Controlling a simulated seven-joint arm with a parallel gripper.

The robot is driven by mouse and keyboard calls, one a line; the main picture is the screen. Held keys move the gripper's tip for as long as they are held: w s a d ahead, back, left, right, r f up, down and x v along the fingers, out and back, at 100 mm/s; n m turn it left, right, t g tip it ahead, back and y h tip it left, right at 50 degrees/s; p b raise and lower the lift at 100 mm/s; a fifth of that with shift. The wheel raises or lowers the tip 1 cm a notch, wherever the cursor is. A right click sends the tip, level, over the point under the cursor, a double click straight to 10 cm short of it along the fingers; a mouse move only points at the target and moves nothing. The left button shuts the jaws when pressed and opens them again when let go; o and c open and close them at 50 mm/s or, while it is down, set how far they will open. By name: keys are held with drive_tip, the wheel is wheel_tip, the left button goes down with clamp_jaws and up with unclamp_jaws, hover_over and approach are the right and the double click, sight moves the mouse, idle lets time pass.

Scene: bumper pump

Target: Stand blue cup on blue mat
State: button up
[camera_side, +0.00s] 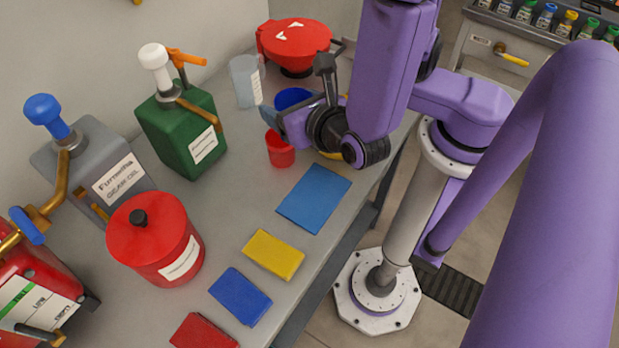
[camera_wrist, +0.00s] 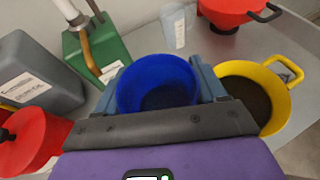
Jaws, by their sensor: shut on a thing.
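The blue cup (camera_side: 293,98) is in my gripper (camera_side: 302,110), partly hidden behind it in the side view. In the wrist view the blue cup (camera_wrist: 157,80) sits between the two fingers, mouth toward the camera, with a finger against each side. The gripper is shut on it. I cannot tell whether its base touches the bench. A dark blue mat (camera_side: 240,296) lies near the bench's front edge, bare, between a yellow mat (camera_side: 273,254) and a red mat (camera_side: 203,332). The cup is well behind it, away from the mats.
A larger lighter blue sheet (camera_side: 313,198) lies bare before the gripper. A red cup (camera_side: 280,150) stands close by the gripper. A yellow handled container (camera_wrist: 250,92) is right of the cup. A green pump can (camera_side: 180,130), clear beaker (camera_side: 246,80) and red canister (camera_side: 155,240) stand around.

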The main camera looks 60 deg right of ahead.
wheel_tip(320, 180, up, 21)
drive_tip(key=s+d+f+m+g+h, duration=0.55)
drive_tip(key=d+m+g+h, duration=0.2)
drive_tip(key=m, duration=0.25)
drive_tip(key=s+a+f+m+g+y, duration=0.1)
drive_tip(key=s+f+m+g+y, duration=0.35)
drive_tip(key=m+g, duration=0.85)
drive_tip(key=w+a+r+m+t+y, duration=0.1)
drive_tip(key=a+r+m+y, duration=0.45)
drive_tip(key=m+y, duration=0.5)
drive_tip(key=w+a+r+m+t+y, duration=0.2)
drive_tip(key=a+r+m+y, duration=0.2)
drive_tip(key=r+m+y, duration=0.5)
wheel_tip(320, 180, down, 41)
drive_tip(key=m, duration=0.1)
drive_tip(key=m+y, duration=0.1)
drive_tip(key=shift+a+r+m, duration=0.1)
drive_tip(key=shift+r+m, duration=0.1)
drive_tip(key=shift+m, duration=0.15)
